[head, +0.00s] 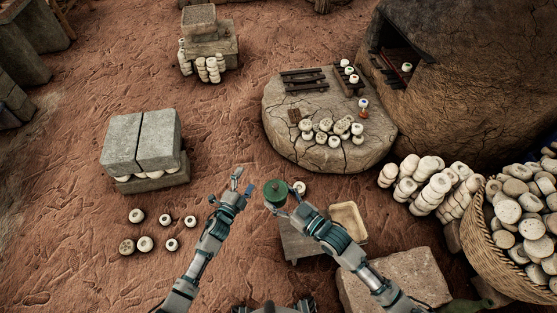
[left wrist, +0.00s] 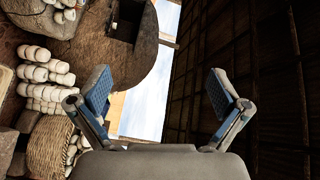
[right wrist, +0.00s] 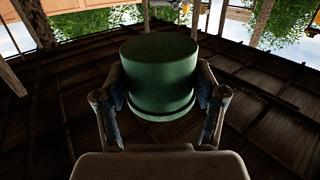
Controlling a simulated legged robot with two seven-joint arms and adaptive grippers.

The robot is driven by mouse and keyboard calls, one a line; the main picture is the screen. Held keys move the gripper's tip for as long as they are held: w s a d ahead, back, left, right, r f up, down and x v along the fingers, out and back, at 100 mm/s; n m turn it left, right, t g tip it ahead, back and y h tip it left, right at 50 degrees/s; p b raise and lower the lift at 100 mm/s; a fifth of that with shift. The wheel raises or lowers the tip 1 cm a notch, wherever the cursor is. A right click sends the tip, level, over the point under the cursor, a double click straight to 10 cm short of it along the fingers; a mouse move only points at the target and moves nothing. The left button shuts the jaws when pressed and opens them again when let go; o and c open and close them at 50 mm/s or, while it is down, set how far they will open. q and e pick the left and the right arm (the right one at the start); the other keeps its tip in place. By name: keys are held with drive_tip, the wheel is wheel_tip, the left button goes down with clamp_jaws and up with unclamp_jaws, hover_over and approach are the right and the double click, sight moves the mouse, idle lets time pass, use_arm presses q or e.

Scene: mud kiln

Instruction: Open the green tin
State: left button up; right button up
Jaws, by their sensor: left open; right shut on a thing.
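The green tin (head: 275,191) is a short round can, held up in front of me in the head view. My right gripper (head: 278,207) is shut on it. In the right wrist view the green tin (right wrist: 158,75) sits between the two fingers, with a dark line around its lower part. Its top looks closed in the head view. My left gripper (head: 243,184) is open and empty, just left of the tin and apart from it. The left wrist view shows the left gripper's fingers (left wrist: 158,95) spread wide with nothing between them.
A small block stand (head: 297,243) with a pale tray (head: 348,220) is below my right arm. A round stone slab (head: 320,95) with several pale discs lies ahead. A basket (head: 488,250) of discs stands at right. Stone blocks (head: 140,140) are at left.

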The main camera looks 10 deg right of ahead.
use_arm(q)
drive_tip(key=s+d+r+m+g+h, duration=0.3)
drive_tip(key=d+r+m+g+h, duration=0.4)
drive_tip(key=r+m, duration=0.45)
drive_tip(key=s+d+r+m+g+h, duration=0.3)
drive_tip(key=d+r+m+g+h, duration=0.4)
drive_tip(key=r+m, duration=0.5)
drive_tip(key=s+d+r+m+g+y, duration=0.1)
drive_tip(key=s+d+m+g+y, duration=0.7)
drive_tip(key=m, duration=0.8)
drive_tip(key=m+t+y, duration=0.6)
drive_tip(key=m+y, duration=0.4)
drive_tip(key=y, duration=0.5)
approach(279, 189)
wheel_tip(279, 189, down, 8)
drive_tip(key=shift+f, duration=0.15)
drive_tip(key=shift+n, duration=0.25)
drive_tip(key=shift+c, duration=0.3)
